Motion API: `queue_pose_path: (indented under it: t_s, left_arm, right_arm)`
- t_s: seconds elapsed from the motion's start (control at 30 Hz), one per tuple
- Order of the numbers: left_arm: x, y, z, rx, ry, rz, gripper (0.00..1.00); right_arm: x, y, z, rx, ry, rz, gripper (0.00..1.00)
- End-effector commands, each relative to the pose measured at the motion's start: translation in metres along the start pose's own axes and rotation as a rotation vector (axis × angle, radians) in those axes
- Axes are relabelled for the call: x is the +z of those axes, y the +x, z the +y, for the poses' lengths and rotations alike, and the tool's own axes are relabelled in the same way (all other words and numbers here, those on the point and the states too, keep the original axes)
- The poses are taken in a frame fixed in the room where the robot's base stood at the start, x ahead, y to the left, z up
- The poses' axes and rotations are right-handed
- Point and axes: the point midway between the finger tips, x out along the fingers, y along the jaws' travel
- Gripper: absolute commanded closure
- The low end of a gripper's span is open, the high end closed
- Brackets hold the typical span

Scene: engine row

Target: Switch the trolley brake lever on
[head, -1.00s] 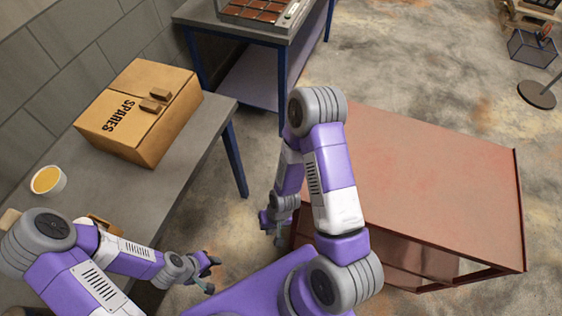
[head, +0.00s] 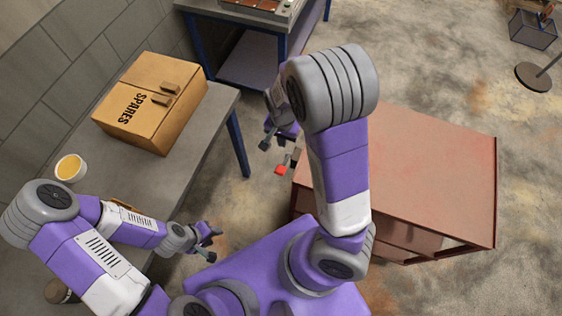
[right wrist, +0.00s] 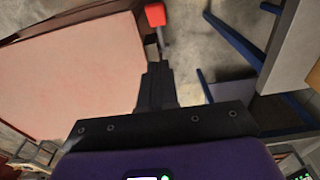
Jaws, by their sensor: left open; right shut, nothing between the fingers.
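The trolley (head: 425,165) is a reddish-brown cart right of centre in the head view. Its flat top (right wrist: 70,75) fills the left of the right wrist view. The brake lever's red handle (head: 281,170) shows at the trolley's left end. In the right wrist view the red handle (right wrist: 155,15) and its grey stem lie just beyond my fingertips. My right gripper (head: 266,143) is shut and empty, close to the lever; contact cannot be told. The right wrist view shows its fingers (right wrist: 156,75) together. My left gripper (head: 213,241) is open and empty, beside the grey bench.
A grey bench (head: 190,140) on the left holds a cardboard SPARES box (head: 150,103) and a cup of yellow stuff (head: 70,168). A blue-legged table (head: 245,35) stands behind. Open floor (head: 440,60) lies behind the trolley.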

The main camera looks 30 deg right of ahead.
Motion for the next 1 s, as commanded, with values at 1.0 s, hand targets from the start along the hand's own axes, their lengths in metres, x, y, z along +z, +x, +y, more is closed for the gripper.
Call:
queue_pose_path:
  t_s: [1.0]
  left_arm:
    - [-0.001,0.023,-0.009,0.0,0.0,0.0,0.57]
  right_arm:
    - [0.012,0.117,0.001,0.004,-0.004,-0.004,1.0]
